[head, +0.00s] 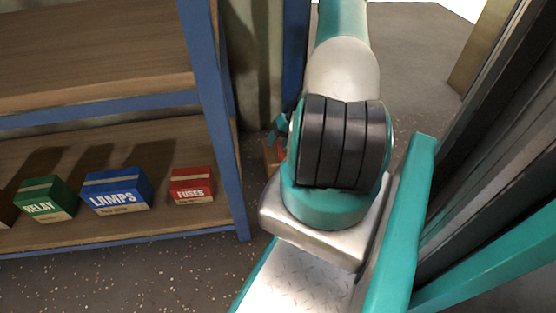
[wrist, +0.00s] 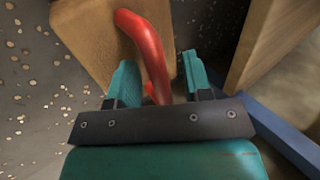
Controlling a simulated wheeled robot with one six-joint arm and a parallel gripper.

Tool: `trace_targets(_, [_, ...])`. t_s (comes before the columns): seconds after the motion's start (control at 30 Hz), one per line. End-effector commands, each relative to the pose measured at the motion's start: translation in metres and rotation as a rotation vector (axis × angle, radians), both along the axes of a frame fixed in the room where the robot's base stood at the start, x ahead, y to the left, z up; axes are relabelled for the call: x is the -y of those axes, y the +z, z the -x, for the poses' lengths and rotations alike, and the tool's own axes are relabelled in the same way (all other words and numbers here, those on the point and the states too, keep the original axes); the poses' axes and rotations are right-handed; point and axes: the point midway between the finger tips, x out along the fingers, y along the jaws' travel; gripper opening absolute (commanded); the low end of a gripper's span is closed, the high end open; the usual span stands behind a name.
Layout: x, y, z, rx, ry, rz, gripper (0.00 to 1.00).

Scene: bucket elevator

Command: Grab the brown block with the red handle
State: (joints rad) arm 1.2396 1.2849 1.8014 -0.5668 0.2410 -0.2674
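The brown block (wrist: 90,35) shows at the top of the wrist view, with its curved red handle (wrist: 148,42) standing out from it. My gripper (wrist: 158,75) is open, one teal finger on each side of the handle's lower part. Gaps show between the fingers and the handle, and the handle's lower end is partly hidden by my gripper. In the head view, a small part of the brown block (head: 271,155) shows on the floor beside the shelf post, mostly hidden behind my arm.
A blue-framed shelf (head: 215,130) stands at left, holding a green relay box (head: 45,198), a blue lamps box (head: 117,190) and a red fuses box (head: 192,185). In the wrist view, a wooden board (wrist: 262,40) and blue bar (wrist: 285,130) are close at right. Speckled floor is open at left.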

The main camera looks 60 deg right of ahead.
Motion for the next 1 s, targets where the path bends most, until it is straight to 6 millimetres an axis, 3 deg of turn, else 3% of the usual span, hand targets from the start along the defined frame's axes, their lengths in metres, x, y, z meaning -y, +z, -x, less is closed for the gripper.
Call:
trace_targets(0.03, [0.0002, 0.0003, 0.0001, 0.000, 0.000, 0.000, 0.35])
trace_targets(0.2, [0.0004, 0.0003, 0.0004, 0.000, 0.000, 0.000, 0.00])
trace_targets(1.0, [0.0006, -0.0002, 0.0008, -0.002, -0.001, 0.001, 0.00])
